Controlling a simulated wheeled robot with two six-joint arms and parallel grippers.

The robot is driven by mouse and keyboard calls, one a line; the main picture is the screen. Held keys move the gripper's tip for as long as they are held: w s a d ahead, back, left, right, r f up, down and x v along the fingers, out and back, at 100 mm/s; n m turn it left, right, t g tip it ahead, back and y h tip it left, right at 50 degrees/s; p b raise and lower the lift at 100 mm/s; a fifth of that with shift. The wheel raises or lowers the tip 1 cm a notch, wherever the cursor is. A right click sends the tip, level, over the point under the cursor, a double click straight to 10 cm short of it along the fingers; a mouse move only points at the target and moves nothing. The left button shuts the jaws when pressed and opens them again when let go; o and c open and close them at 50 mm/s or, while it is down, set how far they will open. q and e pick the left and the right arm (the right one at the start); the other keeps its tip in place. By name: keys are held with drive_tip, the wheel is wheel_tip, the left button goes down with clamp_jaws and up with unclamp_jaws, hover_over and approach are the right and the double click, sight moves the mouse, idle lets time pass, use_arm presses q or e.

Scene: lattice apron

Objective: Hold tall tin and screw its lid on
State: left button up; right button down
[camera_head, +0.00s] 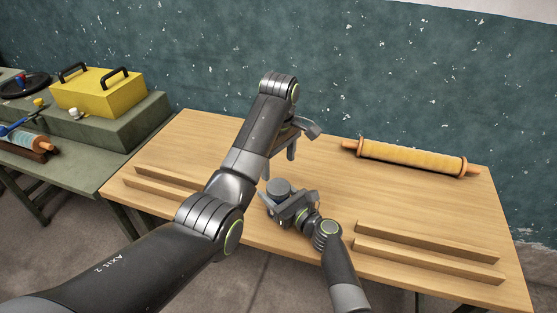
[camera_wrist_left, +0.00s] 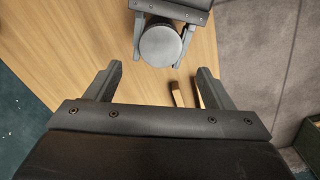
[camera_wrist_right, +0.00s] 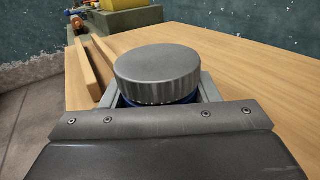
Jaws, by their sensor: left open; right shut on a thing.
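The tall tin (camera_wrist_right: 128,104) has a blue body, mostly hidden by its lid and my right gripper. Its grey ribbed lid (camera_wrist_right: 157,72) sits level on top; it also shows in the head view (camera_head: 279,185) and the left wrist view (camera_wrist_left: 160,46). I cannot tell how tightly it is seated. My right gripper (camera_head: 287,201) is shut around the tin's body and holds it upright. My left gripper (camera_head: 279,165) is open and empty, above and behind the tin, apart from the lid. The lid lies ahead of its fingertips in the left wrist view.
The wooden table (camera_head: 340,185) has wooden rails at its left (camera_head: 165,180) and right (camera_head: 425,245). A yellow rolling pin-like roll (camera_head: 410,158) lies at the back right. A green side table at the left holds a yellow toolbox (camera_head: 97,92). The table's middle right is clear.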

sight(279, 186)
use_arm(q)
drive_tip(key=shift+f, duration=0.1)
idle(0.3)
drive_tip(key=shift+f, duration=3.9)
drive_tip(key=shift+c, duration=0.3)
drive_tip(key=c, duration=0.9)
drive_tip(key=m, duration=1.2)
drive_tip(key=shift+m, duration=0.4)
drive_tip(key=shift+a, duration=0.1)
drive_tip(key=o, duration=1)
drive_tip(key=shift+c, duration=0.2)
drive_tip(key=shift+o, duration=0.6)
